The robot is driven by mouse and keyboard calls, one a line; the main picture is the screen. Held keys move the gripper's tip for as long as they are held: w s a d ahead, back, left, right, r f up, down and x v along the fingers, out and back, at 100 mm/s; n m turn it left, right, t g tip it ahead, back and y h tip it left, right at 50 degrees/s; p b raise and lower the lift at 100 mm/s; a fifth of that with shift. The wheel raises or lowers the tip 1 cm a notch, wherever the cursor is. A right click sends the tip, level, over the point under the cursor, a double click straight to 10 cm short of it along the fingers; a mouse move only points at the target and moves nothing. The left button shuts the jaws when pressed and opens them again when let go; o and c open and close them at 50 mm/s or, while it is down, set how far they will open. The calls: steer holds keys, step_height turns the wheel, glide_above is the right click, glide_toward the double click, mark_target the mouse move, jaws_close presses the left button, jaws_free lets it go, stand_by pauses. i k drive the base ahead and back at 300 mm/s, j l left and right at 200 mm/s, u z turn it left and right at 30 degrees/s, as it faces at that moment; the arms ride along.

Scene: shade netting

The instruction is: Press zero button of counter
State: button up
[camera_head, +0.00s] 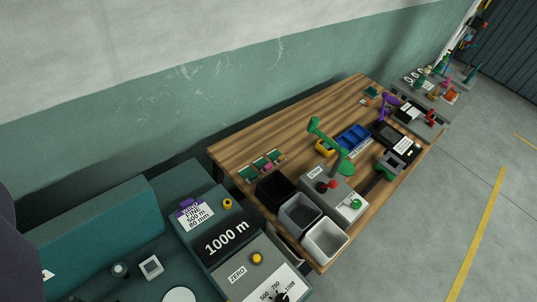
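The counter is a grey panel with a black display (227,236) reading "1000 m", at the bottom centre on a dark green machine. Just below the display is the word "ZERO" with a round yellow button (257,258) to its right. The button stands free, with nothing touching it. A white dial (270,285) with a black pointer and numbers lies below it, cut by the bottom edge. My gripper's fingers do not show in this view. A dark rounded shape at the left edge may be part of my arm.
A second yellow button (227,204) sits beside a white label (197,215) above the display. Right of the machine stands a wooden bench (300,125) with bins, a green lever (325,140) and boxes. A wall runs behind; open floor (450,190) lies right.

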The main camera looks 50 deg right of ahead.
mark_target(256, 257)
steer(key=l, duration=1.5)
